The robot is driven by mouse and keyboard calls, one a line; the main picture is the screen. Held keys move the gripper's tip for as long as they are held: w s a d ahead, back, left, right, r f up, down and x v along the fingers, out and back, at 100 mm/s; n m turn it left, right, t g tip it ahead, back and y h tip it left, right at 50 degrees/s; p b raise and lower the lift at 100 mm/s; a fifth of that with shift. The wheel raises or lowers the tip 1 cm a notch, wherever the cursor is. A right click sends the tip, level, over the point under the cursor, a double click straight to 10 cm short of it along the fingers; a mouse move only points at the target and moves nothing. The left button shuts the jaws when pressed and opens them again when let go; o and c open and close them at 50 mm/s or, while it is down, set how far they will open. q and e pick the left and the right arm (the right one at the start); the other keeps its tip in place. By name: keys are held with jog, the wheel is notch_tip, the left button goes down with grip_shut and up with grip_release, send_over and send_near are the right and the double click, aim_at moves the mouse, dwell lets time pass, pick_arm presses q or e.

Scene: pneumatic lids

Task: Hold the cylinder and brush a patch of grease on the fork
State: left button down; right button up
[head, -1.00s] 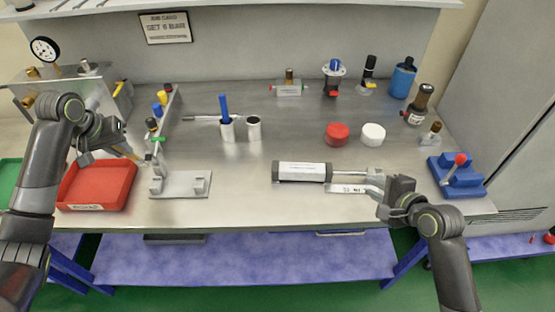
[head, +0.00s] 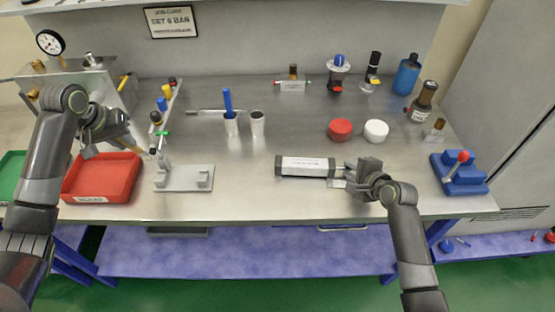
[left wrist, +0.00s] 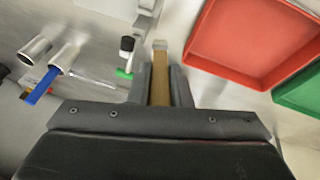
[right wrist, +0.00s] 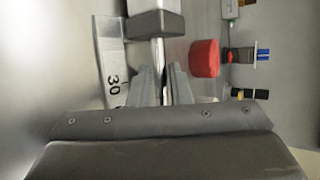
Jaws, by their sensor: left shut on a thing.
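The pneumatic cylinder (head: 305,167), a silver body with dark end caps and a white label, lies on the bench near the front middle. Its rod (right wrist: 158,60) points to my right gripper. My right gripper (head: 347,177) is at the rod end, low over the bench; in the right wrist view its fingers (right wrist: 163,85) stand apart on either side of the rod. The fork is hidden by this gripper. My left gripper (head: 128,146) is shut on a tan, flat-handled brush (left wrist: 160,80), held above the bench near the red tray. The brush's bristles are not clear.
A red tray (head: 102,178) and a grey cradle (head: 186,178) stand at left. A red round pot (head: 340,130) and a white one (head: 376,131) stand behind the cylinder. A blue fixture (head: 460,173) is at right. A plate marked 30 (right wrist: 110,70) lies beside the rod.

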grip_shut()
dwell(1.2)
